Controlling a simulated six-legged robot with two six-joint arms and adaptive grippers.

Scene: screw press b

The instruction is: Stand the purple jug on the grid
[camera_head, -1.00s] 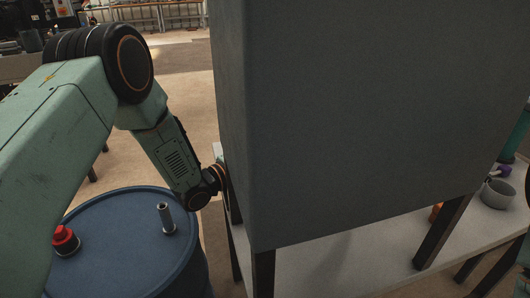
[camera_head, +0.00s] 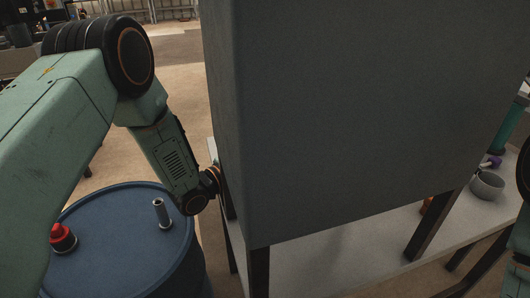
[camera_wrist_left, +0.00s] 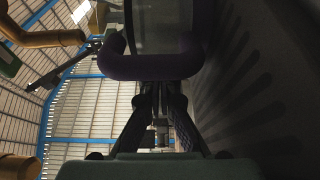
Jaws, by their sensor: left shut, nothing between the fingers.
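In the left wrist view, a thick purple loop (camera_wrist_left: 150,66), which looks like the handle of the purple jug, lies just beyond my left gripper (camera_wrist_left: 157,92). The gripper's fingers are shut with nothing between them. The loop appears close to the fingertips; I cannot tell whether they touch. A dim grey surface shows inside the loop. In the head view my left arm reaches behind the large grey box, which hides the gripper and the jug. I cannot make out the grid for certain. My right gripper is not in view.
The large grey box (camera_head: 350,110) stands on dark legs over a pale tabletop (camera_head: 330,262). A blue barrel (camera_head: 115,240) with a red cap (camera_head: 62,236) and metal pipe (camera_head: 162,212) stands below my left arm. A grey bowl (camera_head: 487,186) and small purple item (camera_head: 492,161) are at right.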

